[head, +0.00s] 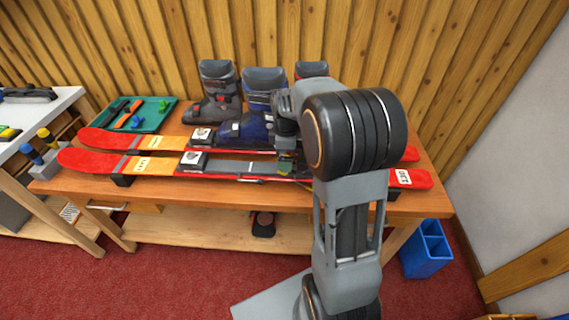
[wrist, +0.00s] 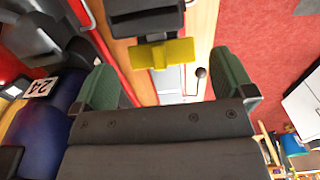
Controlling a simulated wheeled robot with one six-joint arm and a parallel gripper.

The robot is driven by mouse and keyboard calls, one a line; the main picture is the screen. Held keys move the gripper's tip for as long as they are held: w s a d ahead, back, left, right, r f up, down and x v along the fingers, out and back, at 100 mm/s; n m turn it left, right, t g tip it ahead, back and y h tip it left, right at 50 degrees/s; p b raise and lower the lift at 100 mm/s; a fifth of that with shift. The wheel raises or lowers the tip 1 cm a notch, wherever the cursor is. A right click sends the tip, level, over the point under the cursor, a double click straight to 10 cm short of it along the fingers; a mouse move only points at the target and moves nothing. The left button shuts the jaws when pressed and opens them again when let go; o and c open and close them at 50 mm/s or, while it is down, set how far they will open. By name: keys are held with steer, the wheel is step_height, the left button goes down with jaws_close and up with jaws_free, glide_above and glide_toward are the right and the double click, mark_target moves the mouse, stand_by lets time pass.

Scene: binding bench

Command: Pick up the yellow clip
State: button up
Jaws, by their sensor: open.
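The yellow clip (wrist: 162,54) shows in the wrist view as a short flat yellow piece with a small tab. It sits at the edge of a dark binding part (wrist: 148,20) over a ski. My gripper (wrist: 166,82) is open, with its two green fingers apart to the left and right of the clip in the picture. Nothing is held between them, and I cannot tell the exact gap to the clip. In the head view my arm covers most of this area, and I cannot make out the clip clearly.
Two red skis (head: 95,160) lie along the wooden bench (head: 160,195). Several ski boots (head: 215,90) stand behind them, close to my arm. A green tray (head: 158,116) with small tools is at the left. A blue bin (head: 428,250) stands on the floor at right.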

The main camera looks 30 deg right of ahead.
steer(key=shift+f, duration=1.4)
steer(key=c, duration=0.9)
steer(key=shift+r, duration=0.1)
